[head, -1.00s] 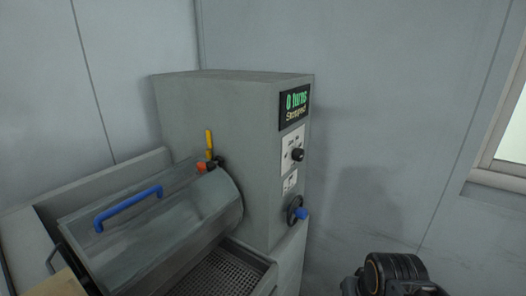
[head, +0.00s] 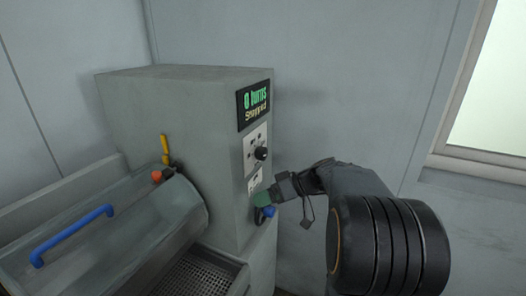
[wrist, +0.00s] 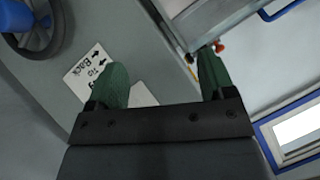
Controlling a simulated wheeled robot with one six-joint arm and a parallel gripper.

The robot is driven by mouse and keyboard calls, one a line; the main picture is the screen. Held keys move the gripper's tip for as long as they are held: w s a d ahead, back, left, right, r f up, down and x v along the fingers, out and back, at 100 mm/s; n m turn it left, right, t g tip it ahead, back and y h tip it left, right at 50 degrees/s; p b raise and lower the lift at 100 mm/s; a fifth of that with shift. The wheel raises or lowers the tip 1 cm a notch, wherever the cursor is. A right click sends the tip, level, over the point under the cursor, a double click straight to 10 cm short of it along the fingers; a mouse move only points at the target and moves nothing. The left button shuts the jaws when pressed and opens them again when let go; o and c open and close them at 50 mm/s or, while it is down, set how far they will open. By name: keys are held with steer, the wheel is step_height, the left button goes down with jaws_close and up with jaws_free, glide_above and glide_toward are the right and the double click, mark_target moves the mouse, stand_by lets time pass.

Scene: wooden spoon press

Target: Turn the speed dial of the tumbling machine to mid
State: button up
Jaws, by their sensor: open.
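The tumbling machine (head: 170,105) is a grey box with a display reading "0 turns" and "Stopped". Its speed dial (head: 261,153) is a black knob on a white plate (head: 250,146) below the display. The marks around the dial are too small to read. My gripper (head: 263,199) is below the dial, in front of the lower label and close to the handwheel. In the wrist view its green fingers (wrist: 163,72) are apart with nothing between them. The dial cannot be made out in the wrist view; a white panel is partly hidden behind one finger.
The handwheel with a blue knob (head: 269,212) sits just below my gripper; it also shows in the wrist view (wrist: 35,30). The drum (head: 150,220) with a blue handle (head: 70,235) and a yellow lever (head: 165,150) are left. The wall is on the right.

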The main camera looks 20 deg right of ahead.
mark_target(266, 155)
steer(key=w+d+r+n+t+y, duration=0.1)
steer(key=w+d+r+t, duration=0.15)
steer(key=d, duration=0.45)
steer(key=w+d+r+n+t+y, duration=0.1)
steer(key=w+d+r+n+t, duration=0.1)
steer(key=d+t, duration=0.3)
steer(key=p+x, duration=0.2)
steer(key=x, duration=0.2)
steer(key=w+d+p+x, duration=0.1)
steer(key=p+x, duration=0.1)
steer(key=x, duration=0.2)
steer(key=p+x, duration=0.2)
steer(key=x, duration=0.2)
steer(key=shift+w+r, duration=0.1)
steer(key=shift+w, duration=0.25)
steer(key=shift+c, duration=0.3)
steer(key=c, duration=0.9)
steer(key=shift+o, duration=0.2)
steer(key=shift+b, duration=0.55)
